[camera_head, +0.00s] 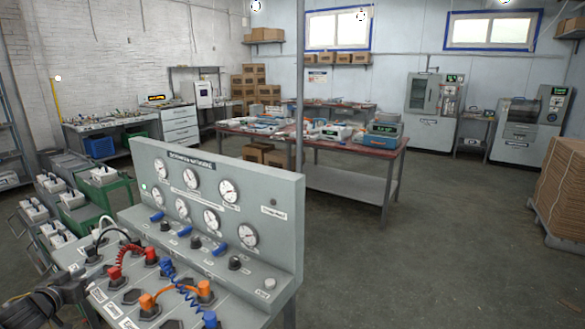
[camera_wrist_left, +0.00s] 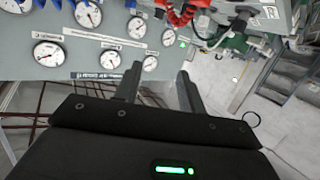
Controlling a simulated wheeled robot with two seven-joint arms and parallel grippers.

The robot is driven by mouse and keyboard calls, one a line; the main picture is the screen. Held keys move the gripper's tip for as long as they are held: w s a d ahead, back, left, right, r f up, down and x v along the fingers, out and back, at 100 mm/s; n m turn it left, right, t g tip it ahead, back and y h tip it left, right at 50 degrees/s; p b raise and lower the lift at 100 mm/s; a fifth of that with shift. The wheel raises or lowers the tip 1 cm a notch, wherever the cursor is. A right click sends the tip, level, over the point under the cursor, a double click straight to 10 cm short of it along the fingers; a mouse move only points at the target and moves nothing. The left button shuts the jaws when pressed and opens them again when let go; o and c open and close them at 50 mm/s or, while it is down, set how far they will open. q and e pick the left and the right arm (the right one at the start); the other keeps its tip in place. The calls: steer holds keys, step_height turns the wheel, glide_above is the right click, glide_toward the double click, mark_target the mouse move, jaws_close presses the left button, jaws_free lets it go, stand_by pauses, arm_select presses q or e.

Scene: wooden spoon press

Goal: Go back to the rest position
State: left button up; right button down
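My left gripper (camera_head: 70,288) is at the lower left of the head view, beside the left end of a grey control panel (camera_head: 275,230). The left wrist view shows its two fingers (camera_wrist_left: 158,82) spread apart with nothing between them. The panel has several round gauges (camera_head: 229,191), blue levers (camera_head: 185,231) and dark knobs (camera_head: 234,263). Red (camera_head: 133,250), orange (camera_head: 176,292) and blue (camera_head: 184,282) hoses lie on its sloped front. The gauges (camera_wrist_left: 48,53) and red hose (camera_wrist_left: 178,14) also show in the wrist view. My right gripper is in neither view.
Green carts with grey bins (camera_head: 100,177) stand left of the panel. Behind it are a red-topped workbench (camera_head: 345,146) and a thin post (camera_head: 299,90). A stack of brown cardboard (camera_head: 562,188) stands at the right. The floor (camera_head: 430,240) right of the panel is clear.

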arm_select(q)
steer(key=a+r+m+t+y, duration=0.2)
steer(key=a+r+m+y, duration=0.1)
steer(key=a+r+m, duration=0.4)
steer(key=s+d+f+n+g, duration=0.1)
steer(key=s+d+f+g, duration=0.2)
steer(key=f, duration=1)
steer(key=s+d+f+g, duration=0.25)
steer(key=s+f, duration=0.35)
steer(key=f, duration=0.7)
steer(key=s+d+f+n+g, duration=0.1)
steer(key=s+d+f, duration=0.25)
steer(key=f, duration=1.05)
steer(key=s+d+f+g+h, duration=0.1)
steer(key=s+d+f+g, duration=0.1)
steer(key=s+d+f, duration=0.5)
steer(key=s+d+f+g, duration=0.3)
steer(key=s+f, duration=0.7)
steer(key=s, duration=0.1)
steer(key=s+d+f+g+h, duration=0.1)
steer(key=s+d+f, duration=0.2)
steer(key=s+d, duration=0.3)
steer(key=s+d+f+n+g, duration=0.1)
steer(key=s+d+f, duration=0.3)
steer(key=s, duration=0.7)
steer(key=s+d+f+g+h, duration=0.1)
steer(key=s+d+f+g, duration=0.2)
steer(key=s+d, duration=0.6)
steer(key=shift+s+f+n+h, duration=0.3)
steer(key=shift+s, duration=0.05)
